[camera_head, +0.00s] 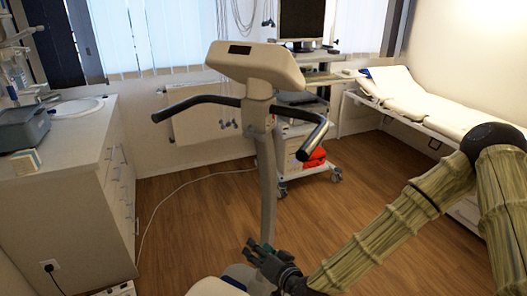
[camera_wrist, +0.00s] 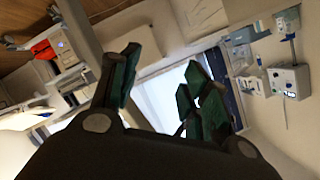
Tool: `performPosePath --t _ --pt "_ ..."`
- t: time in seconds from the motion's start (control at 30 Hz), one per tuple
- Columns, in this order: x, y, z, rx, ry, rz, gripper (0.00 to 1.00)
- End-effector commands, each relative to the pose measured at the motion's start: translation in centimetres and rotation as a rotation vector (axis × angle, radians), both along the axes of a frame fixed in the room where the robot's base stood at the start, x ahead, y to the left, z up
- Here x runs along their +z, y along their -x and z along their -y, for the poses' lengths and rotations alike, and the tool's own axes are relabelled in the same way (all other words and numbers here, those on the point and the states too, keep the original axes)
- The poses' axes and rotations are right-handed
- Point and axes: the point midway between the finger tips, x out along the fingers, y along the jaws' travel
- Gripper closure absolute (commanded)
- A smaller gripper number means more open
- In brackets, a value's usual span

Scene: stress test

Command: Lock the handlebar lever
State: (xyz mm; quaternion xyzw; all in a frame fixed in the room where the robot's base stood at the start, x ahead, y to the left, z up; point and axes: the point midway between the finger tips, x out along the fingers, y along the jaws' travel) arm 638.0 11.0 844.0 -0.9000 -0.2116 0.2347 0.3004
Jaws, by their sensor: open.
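The exercise bike's pale console (camera_head: 255,65) tops an upright post (camera_head: 267,180) in the middle of the head view. Dark handlebars (camera_head: 205,100) reach out to both sides, and the right grip (camera_head: 313,142) points toward me. I cannot clearly make out the handlebar lever; any small part near the handlebar joint is too small to tell. My gripper (camera_head: 259,252) is low in front of the post's lower part, well below the handlebars. Its green-padded fingers are spread and empty in the wrist view (camera_wrist: 163,85).
A counter with a sink (camera_head: 78,108) stands left. An examination bed (camera_head: 410,100) is along the right wall. A wheeled cart (camera_head: 300,155) with a red item (camera_head: 315,158) is behind the bike. A white cable (camera_head: 165,195) crosses the wooden floor. Open floor lies either side of the post.

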Motion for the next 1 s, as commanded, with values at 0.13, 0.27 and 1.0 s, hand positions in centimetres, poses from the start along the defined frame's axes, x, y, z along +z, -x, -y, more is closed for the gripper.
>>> performPosePath --t 0.13,0.27,1.0 --pt "9.2 -5.8 1.0 -0.099 -0.133 0.229 0.54" --pt "16.0 -8.7 2.6 -0.170 -0.216 0.381 0.54" --pt "24.4 -16.2 2.7 -0.239 -0.288 0.520 0.54"
